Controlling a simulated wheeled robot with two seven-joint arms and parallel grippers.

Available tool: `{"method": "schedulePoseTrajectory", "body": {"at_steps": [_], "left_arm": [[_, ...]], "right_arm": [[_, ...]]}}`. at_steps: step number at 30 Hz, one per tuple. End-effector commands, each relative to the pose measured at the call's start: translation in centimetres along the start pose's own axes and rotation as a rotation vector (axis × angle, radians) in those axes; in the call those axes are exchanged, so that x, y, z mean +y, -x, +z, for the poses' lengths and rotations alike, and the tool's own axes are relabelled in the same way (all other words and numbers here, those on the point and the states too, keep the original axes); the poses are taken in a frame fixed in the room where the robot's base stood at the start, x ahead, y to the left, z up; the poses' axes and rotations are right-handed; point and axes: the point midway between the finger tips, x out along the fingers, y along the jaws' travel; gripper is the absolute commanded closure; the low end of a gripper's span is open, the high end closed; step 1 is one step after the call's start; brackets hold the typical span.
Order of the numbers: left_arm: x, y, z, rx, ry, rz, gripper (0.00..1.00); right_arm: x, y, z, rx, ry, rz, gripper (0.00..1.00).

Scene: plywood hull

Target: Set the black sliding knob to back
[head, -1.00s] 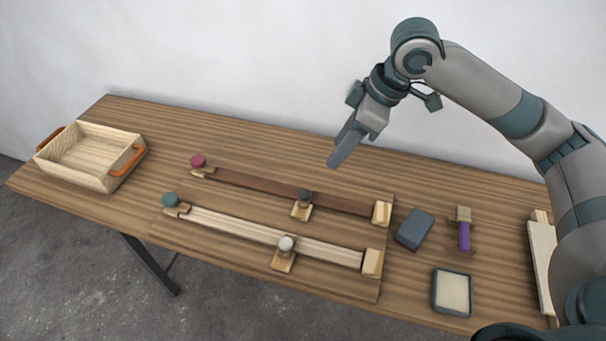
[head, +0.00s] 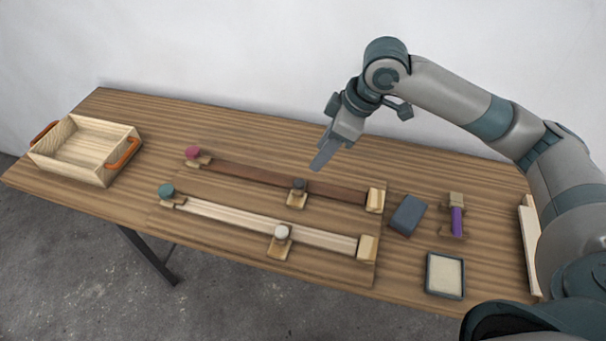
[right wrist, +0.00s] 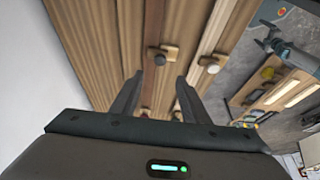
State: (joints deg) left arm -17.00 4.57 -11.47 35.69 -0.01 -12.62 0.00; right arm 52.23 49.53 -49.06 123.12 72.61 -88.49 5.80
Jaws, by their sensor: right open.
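The black sliding knob (head: 298,184) sits on a small wooden slider block on the dark brown rail (head: 245,178), right of the rail's middle. A red knob (head: 193,153) stands at the rail's left end and a wooden end block (head: 375,200) at its right end. My right gripper (head: 320,163) is above the table, up and slightly right of the black knob, and apart from it. In the right wrist view the open fingers (right wrist: 158,100) point toward the black knob (right wrist: 159,59), which shows between and beyond them. My left gripper is not in view.
A parallel pale rail (head: 225,219) in front carries a white knob (head: 282,232) and a teal knob (head: 166,190). A wooden box (head: 75,160) with orange handles stands left. A grey block (head: 408,215), a purple-handled item (head: 457,220) and a framed pad (head: 445,275) lie right.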

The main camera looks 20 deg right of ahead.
Motion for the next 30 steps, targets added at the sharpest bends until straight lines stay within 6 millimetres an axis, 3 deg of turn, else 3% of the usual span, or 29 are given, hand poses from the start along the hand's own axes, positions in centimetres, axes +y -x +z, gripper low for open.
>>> {"method": "schedulePoseTrajectory", "body": {"at_steps": [12,18,30], "left_arm": [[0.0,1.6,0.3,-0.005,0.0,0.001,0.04],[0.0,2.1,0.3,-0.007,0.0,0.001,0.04],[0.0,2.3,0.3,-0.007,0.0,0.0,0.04]], "right_arm": [[-0.1,-7.5,0.0,-0.001,-0.001,-0.004,0.58],[-0.1,-10.2,0.0,-0.001,0.0,-0.002,0.58],[0.0,-11.7,0.0,0.0,0.001,0.001,0.58]]}}
